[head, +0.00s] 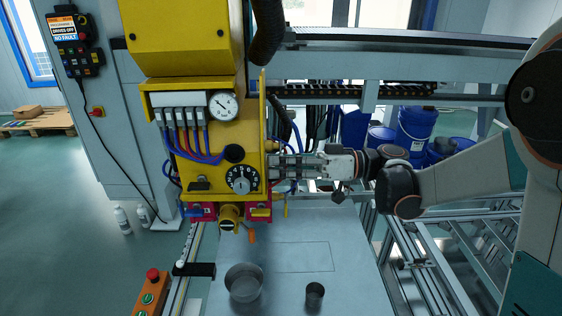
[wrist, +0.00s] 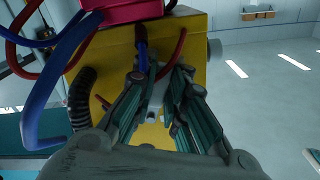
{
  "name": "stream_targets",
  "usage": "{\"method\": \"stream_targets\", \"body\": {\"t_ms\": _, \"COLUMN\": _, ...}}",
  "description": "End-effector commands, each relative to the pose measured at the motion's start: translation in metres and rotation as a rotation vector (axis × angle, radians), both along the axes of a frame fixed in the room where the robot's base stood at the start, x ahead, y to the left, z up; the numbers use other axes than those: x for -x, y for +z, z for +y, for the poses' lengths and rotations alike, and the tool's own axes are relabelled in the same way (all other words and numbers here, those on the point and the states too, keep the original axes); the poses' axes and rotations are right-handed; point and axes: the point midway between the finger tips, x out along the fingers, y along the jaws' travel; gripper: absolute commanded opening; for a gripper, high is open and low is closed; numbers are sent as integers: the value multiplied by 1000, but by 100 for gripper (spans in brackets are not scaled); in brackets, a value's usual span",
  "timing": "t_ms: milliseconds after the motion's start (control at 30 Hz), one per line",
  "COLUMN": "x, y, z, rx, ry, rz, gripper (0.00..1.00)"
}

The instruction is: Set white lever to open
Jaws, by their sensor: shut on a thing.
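My gripper (head: 277,168) reaches in from the right to the right side of the yellow machine head (head: 252,110). In the wrist view its two fingers (wrist: 156,92) are closed on a small pale piece, which looks like the white lever (wrist: 153,112), in front of the yellow face. The fingers hide much of the lever, so its angle is hard to tell. In the head view the lever is hidden behind the fingers and the machine head.
Blue and red hoses (wrist: 55,85) and a black corrugated hose (wrist: 82,98) run close to the fingers. A black dial (head: 241,179) and a pressure gauge (head: 223,106) face front. A metal bowl (head: 244,283) and a small cup (head: 315,294) stand on the table below.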

Motion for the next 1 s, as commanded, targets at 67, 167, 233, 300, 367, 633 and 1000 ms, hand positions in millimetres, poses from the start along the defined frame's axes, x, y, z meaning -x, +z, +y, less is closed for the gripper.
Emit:
{"method": "stream_targets", "body": {"t_ms": 67, "x": 3, "y": 3, "z": 0, "rx": -1, "ry": -1, "rz": 73, "gripper": 0}}
{"method": "stream_targets", "body": {"t_ms": 167, "x": 7, "y": 5, "z": 0, "rx": -4, "ry": -1, "rz": 169, "gripper": 0}}
{"method": "stream_targets", "body": {"t_ms": 233, "x": 9, "y": 6, "z": 0, "rx": -7, "ry": 0, "rz": 235, "gripper": 0}}
{"method": "stream_targets", "body": {"t_ms": 300, "x": 11, "y": 8, "z": 0, "rx": -10, "ry": -1, "rz": 302, "gripper": 0}}
{"method": "stream_targets", "body": {"t_ms": 367, "x": 13, "y": 10, "z": 0, "rx": -12, "ry": -1, "rz": 359, "gripper": 0}}
{"method": "stream_targets", "body": {"t_ms": 633, "x": 21, "y": 18, "z": 1, "rx": -21, "ry": -1, "rz": 615, "gripper": 0}}
{"method": "stream_targets", "body": {"t_ms": 1000, "x": 26, "y": 31, "z": 1, "rx": -32, "ry": -1, "rz": 944, "gripper": 0}}
